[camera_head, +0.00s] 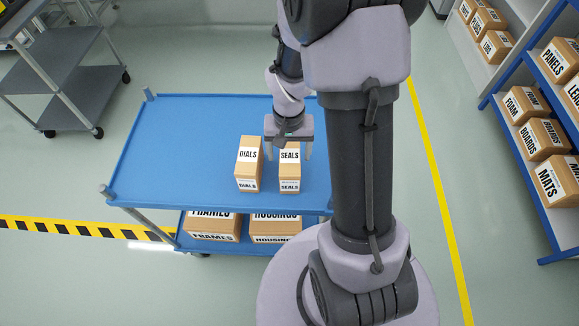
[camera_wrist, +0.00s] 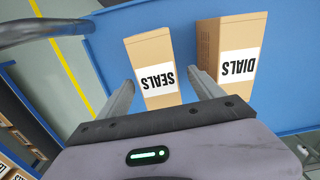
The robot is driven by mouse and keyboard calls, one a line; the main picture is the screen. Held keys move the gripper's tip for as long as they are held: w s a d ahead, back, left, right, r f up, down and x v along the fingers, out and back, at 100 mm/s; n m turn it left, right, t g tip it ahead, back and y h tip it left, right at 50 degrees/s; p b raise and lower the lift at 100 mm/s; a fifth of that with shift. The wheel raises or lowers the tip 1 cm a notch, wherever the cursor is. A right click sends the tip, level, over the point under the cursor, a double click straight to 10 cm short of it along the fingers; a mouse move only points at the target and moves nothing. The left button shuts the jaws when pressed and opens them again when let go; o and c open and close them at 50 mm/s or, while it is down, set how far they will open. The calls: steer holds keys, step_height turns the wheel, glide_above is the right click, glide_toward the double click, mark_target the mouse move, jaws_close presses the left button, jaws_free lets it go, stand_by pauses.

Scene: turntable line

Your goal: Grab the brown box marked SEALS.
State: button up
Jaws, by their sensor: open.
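The brown SEALS box (camera_head: 289,172) stands upright on the blue cart's top shelf, with white labels on its top and front. It also shows in the wrist view (camera_wrist: 152,55). My gripper (camera_head: 288,150) is open above the box, with one finger on each side of it. In the wrist view my gripper (camera_wrist: 160,92) has the SEALS box between its fingers, and nothing is clamped. The brown DIALS box (camera_head: 248,165) stands just left of the SEALS box. In the wrist view the DIALS box (camera_wrist: 230,50) is right of it, close to the right finger.
The blue cart (camera_head: 170,150) has free room at left of its top. Its lower shelf holds a FRAMES box (camera_head: 212,227) and a HOUSINGS box (camera_head: 276,228). A grey cart (camera_head: 75,60) stands far left, a blue rack (camera_head: 500,105) with boxes at right.

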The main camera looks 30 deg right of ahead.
steer(key=f+b, duration=0.1)
steer(key=f, duration=0.2)
steer(key=f+b, duration=0.1)
steer(key=f, duration=0.1)
steer(key=shift+s+f+b, duration=0.15)
steer(key=shift+s+b, duration=0.15)
steer(key=shift+b, duration=0.05)
steer(key=shift+c, duration=0.5)
